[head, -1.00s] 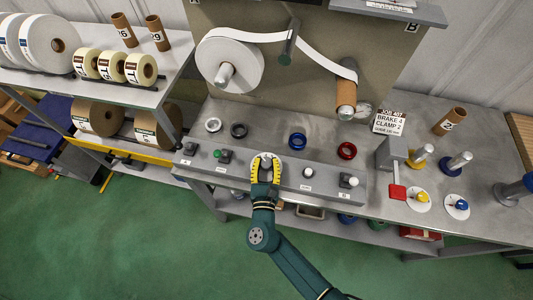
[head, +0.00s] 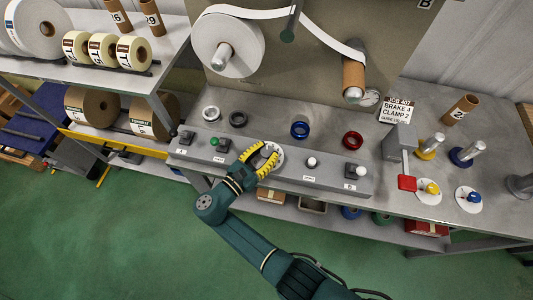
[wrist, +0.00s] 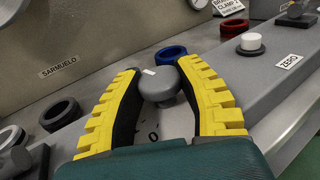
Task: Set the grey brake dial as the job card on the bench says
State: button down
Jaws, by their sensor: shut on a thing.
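The grey brake dial (head: 267,151) is a round knob on a white scale plate on the sloped front panel. In the wrist view the grey knob (wrist: 159,84) sits between the two yellow finger pads, with a small white mark on its top edge. My gripper (head: 264,156) is shut on the knob, reaching in from the lower left. Most of the scale is hidden by the fingers; a digit like 0 shows below the knob in the wrist view. The job card (head: 397,108) stands on the bench at the right and reads JOB 407, BRAKE 4, CLAMP 2.
On the panel are a green button (head: 214,141), a white button (head: 311,162) and a switch (head: 353,171). Black, blue (head: 300,130) and red (head: 352,141) rings lie behind. A red lever (head: 407,183) and yellow and blue (head: 474,197) knobs are at the right.

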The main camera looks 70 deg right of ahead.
jog(key=shift+w+r+m+g, duration=0.1)
jog(key=shift+r+m+g, duration=0.2)
jog(key=shift+r, duration=0.45)
jog(key=c, duration=0.8)
grip_release()
jog(key=shift+o, duration=0.9)
jog(key=shift+d+f, duration=0.1)
jog(key=shift+f, duration=0.25)
jog(key=v, duration=1.2)
